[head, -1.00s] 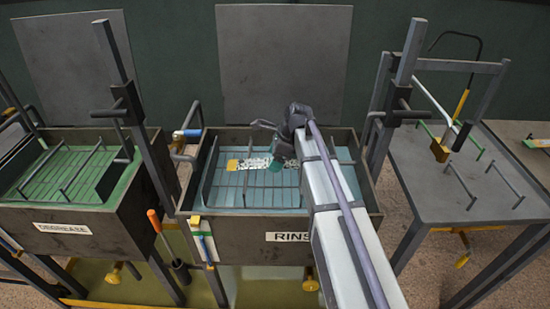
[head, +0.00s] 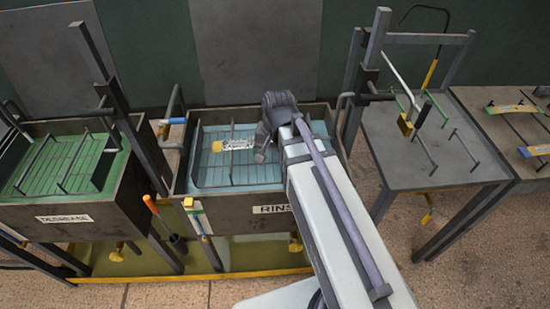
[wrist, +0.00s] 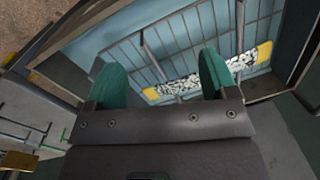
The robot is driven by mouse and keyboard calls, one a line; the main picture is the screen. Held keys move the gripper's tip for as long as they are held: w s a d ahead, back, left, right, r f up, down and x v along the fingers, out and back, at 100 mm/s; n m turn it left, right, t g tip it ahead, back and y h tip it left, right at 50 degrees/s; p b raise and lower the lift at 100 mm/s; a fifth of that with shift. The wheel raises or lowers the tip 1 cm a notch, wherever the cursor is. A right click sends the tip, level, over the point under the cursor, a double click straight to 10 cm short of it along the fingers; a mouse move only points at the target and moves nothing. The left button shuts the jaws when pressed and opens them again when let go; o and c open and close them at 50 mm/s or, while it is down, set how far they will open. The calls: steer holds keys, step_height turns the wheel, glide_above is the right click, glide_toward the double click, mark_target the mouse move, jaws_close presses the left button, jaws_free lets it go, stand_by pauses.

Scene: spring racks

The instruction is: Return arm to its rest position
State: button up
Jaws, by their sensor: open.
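My gripper (wrist: 163,78) is open, with its two green fingers apart and nothing between them. It is above the rinse tank (head: 325,118), and the wrist view looks down past the fingers into it. In the tank, a bar with yellow ends and a speckled black-and-white middle (head: 237,145) lies across the wire rack. The bar also shows beyond the fingers in the wrist view (wrist: 190,83), apart from them as far as I can tell. In the head view my arm hides part of the bar and tank, and the fingertips are not clear.
The degrease tank (head: 95,212), with a green rack, stands left. A dark upright post (head: 115,110) rises between the tanks. Right stands a grey table (head: 400,165) with a frame and a hanging yellow block (head: 405,124). A further table (head: 475,98) holds yellow-ended bars (head: 512,109).

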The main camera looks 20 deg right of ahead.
steer(key=s+n+h, duration=0.1)
steer(key=s+n, duration=0.4)
steer(key=shift+s+a+f+n, duration=0.1)
steer(key=shift+n, duration=0.2)
stand_by(0.8)
